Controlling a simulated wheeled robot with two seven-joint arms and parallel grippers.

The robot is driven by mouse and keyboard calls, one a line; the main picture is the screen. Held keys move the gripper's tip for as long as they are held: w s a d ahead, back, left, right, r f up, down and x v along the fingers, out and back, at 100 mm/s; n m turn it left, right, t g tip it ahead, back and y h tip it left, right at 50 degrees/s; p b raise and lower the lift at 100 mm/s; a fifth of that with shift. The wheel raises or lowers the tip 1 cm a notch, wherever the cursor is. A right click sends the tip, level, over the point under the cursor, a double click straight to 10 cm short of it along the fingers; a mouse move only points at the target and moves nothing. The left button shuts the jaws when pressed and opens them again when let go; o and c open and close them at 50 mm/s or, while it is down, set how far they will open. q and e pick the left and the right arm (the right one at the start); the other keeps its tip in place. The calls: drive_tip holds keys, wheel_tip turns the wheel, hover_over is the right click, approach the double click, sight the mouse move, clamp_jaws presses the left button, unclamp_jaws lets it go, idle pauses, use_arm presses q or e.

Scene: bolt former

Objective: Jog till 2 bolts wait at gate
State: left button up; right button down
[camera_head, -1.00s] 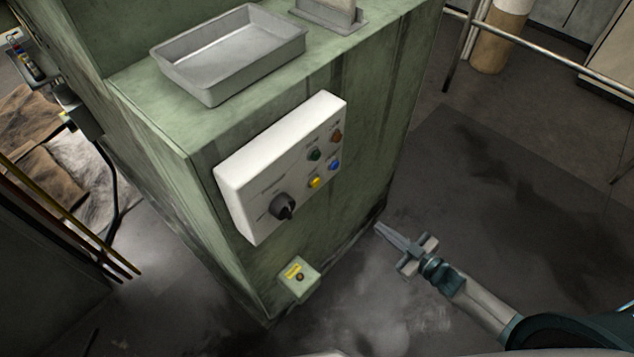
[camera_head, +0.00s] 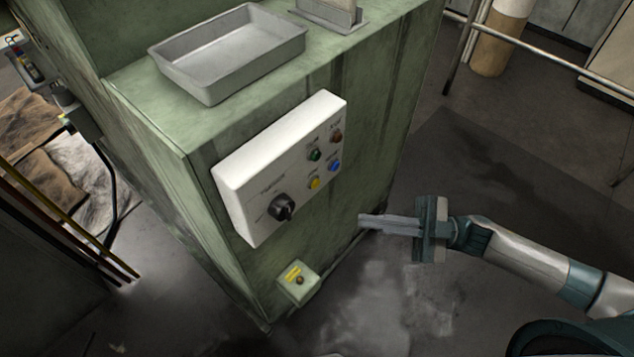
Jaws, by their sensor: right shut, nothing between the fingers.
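A white control panel (camera_head: 275,165) is fixed to the front of the green machine (camera_head: 205,165). It carries a black rotary knob (camera_head: 281,208), a yellow button (camera_head: 314,183), a blue button (camera_head: 334,165), a green button (camera_head: 314,155) and a red-brown button (camera_head: 336,136). The panel lettering is too small to read. My right gripper (camera_head: 362,220) is shut and empty, its fingers pointing left, to the right of and below the panel, apart from the buttons. My left gripper is not in view. No bolts and no gate can be made out.
A grey metal tray (camera_head: 228,58) sits on the machine's top ledge and looks empty. A small box with a yellow label (camera_head: 298,283) juts out low on the machine front. A metal rail (camera_head: 560,57) runs at the upper right. The floor at right is clear.

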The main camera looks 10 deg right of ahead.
sight(315, 183)
drive_tip(key=shift+w+a, duration=0.1)
drive_tip(key=shift+w, duration=0.1)
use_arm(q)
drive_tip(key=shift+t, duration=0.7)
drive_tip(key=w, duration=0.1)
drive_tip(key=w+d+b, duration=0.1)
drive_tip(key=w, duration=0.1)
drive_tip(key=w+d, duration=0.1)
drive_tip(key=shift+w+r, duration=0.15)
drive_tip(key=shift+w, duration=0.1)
use_arm(e)
drive_tip(key=w+a, duration=0.5)
drive_tip(key=w, duration=0.1)
drive_tip(key=shift+w, duration=0.35)
drive_tip(key=shift+a, duration=0.15)
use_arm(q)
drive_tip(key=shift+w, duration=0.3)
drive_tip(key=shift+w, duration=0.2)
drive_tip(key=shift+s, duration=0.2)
